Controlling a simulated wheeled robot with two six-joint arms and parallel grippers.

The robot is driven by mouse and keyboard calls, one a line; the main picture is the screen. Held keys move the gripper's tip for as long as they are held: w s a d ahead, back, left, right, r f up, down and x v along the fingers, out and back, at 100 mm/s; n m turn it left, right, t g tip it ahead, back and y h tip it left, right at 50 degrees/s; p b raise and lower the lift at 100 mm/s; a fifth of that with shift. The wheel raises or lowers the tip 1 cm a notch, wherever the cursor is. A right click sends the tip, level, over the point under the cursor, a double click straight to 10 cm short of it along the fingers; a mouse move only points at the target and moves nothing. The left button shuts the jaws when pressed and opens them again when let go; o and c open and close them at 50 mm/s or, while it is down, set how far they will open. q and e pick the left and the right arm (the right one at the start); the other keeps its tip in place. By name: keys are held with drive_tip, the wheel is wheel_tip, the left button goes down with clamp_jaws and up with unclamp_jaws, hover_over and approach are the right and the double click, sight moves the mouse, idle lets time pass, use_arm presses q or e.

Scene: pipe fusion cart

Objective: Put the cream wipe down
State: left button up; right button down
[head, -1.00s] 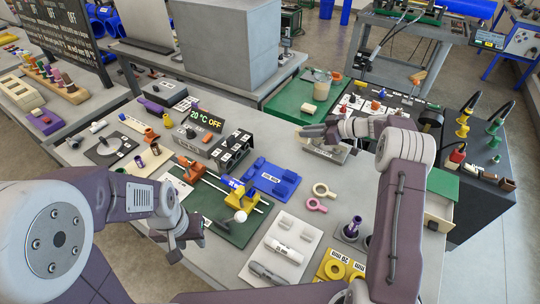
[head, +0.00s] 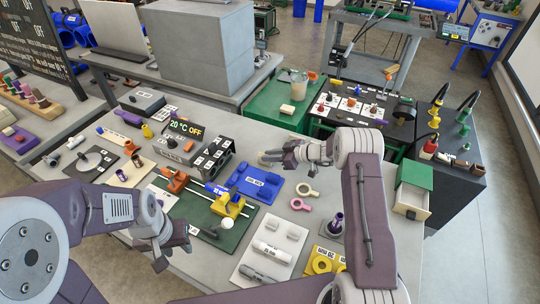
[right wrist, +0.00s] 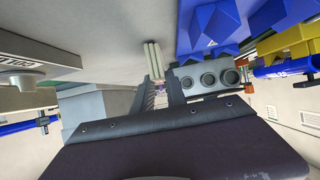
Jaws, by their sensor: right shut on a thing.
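My right gripper (head: 267,157) is low over the grey table, just behind the blue block holder. In the right wrist view its fingers (right wrist: 160,88) close on a pale, narrow thing, which looks like the cream wipe (right wrist: 153,60). In the head view the wipe is too small or hidden to make out in the fingers. I cannot tell whether it touches the table. My left gripper (head: 174,252) hangs empty over the front left of the table, its fingers apart.
A cream block (head: 287,109) lies on the green surface behind. Pink and cream rings (head: 301,204) lie to the right. A white tray (head: 262,262) is in front.

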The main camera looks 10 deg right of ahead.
drive_tip(key=shift+f+b, duration=0.2)
drive_tip(key=shift+b, duration=0.1)
drive_tip(key=c, duration=1.3)
unclamp_jaws()
drive_tip(key=shift+c, duration=0.2)
use_arm(q)
drive_tip(key=shift+f, duration=0.3)
use_arm(e)
drive_tip(key=shift+r, duration=0.1)
